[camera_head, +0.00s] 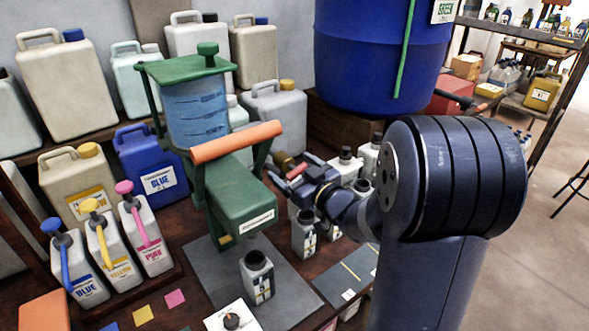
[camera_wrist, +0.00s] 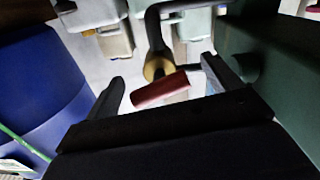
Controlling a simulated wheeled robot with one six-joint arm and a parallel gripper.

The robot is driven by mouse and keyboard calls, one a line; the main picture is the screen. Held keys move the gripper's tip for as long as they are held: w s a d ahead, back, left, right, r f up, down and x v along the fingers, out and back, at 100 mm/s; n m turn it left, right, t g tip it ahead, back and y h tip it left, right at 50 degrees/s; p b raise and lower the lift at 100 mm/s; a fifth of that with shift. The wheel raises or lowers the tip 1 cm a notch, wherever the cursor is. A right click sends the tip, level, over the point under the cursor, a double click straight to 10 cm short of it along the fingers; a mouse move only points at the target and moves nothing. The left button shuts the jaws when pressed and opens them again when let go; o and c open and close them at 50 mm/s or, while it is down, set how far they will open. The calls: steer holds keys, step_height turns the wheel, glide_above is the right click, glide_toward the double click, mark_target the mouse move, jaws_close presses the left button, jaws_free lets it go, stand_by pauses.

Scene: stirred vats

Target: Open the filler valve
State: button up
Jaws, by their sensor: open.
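The green filler (camera_head: 235,200) stands on the bench with a clear tank of blue liquid (camera_head: 198,110) and an orange bar (camera_head: 236,142) across its front. Its valve has a brass body (camera_head: 284,160) and a red handle (camera_head: 297,171) on the filler's right side. In the wrist view, the brass body (camera_wrist: 156,68) and red handle (camera_wrist: 160,90) lie between my fingertips. My gripper (camera_wrist: 165,84) is open around the handle; I cannot tell whether a finger touches it. A grey bottle (camera_head: 257,277) stands on the mat in front of the filler.
Several small grey bottles (camera_head: 305,233) stand right of the filler, close to my arm. A large blue vat (camera_head: 365,60) stands behind. Blue, yellow and pink pump jugs (camera_head: 112,250) stand at left. A dial (camera_head: 232,321) lies at the front edge.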

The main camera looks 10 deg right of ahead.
steer(key=c, duration=0.9)
steer(key=shift+f+n+b, duration=0.15)
steer(key=shift+n+b, duration=0.15)
steer(key=shift+b, duration=0.2)
steer(key=shift+f+n+b, duration=0.1)
steer(key=shift+n+b, duration=0.8)
steer(key=shift+b, duration=0.35)
steer(key=n+b, duration=0.8)
steer(key=n, duration=0.1)
steer(key=shift+b, duration=0.35)
steer(key=shift+n+b, duration=0.8)
steer(key=shift+n, duration=0.6)
